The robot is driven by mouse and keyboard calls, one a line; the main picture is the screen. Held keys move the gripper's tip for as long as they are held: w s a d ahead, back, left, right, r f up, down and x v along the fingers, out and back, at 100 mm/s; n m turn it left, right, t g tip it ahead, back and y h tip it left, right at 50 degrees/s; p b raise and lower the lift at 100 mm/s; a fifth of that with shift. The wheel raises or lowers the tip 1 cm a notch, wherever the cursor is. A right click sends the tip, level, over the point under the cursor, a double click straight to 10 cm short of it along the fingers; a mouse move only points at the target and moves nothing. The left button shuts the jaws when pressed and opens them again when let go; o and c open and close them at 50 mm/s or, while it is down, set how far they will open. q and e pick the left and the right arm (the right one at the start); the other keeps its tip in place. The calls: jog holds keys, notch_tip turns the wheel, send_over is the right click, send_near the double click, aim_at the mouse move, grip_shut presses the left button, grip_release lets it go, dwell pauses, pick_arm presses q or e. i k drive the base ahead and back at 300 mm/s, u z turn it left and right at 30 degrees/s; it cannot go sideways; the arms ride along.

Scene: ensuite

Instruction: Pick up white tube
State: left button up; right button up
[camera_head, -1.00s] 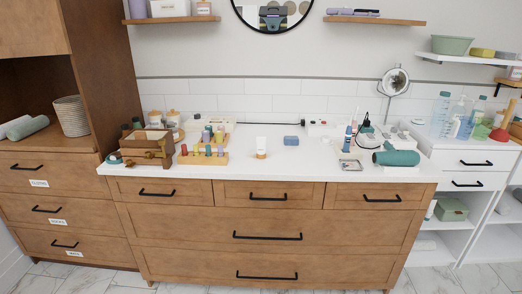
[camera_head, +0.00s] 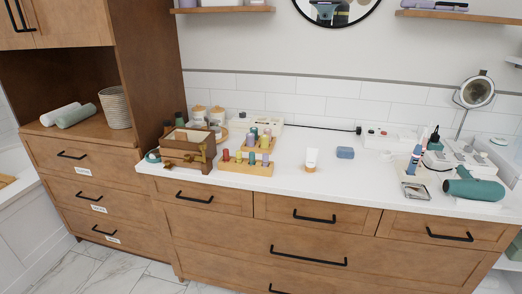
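A small white tube (camera_head: 311,160) with an orange-tan lower end stands upright on the white countertop (camera_head: 290,184), near the middle of the dresser. Clear counter surrounds it, with a blue block-like item (camera_head: 345,153) to its right and a wooden rack of bottles to its left. Neither of my grippers shows in the view.
The wooden rack (camera_head: 246,167) holds several coloured bottles beside a wooden box (camera_head: 188,148). A green hair dryer (camera_head: 474,188), a small tray (camera_head: 415,191) and a round mirror (camera_head: 476,92) stand at the right. The counter's front middle is free.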

aim_at(312, 152)
jog(key=u, duration=0.25)
jog(key=i, duration=1.25)
jog(key=z, duration=0.35)
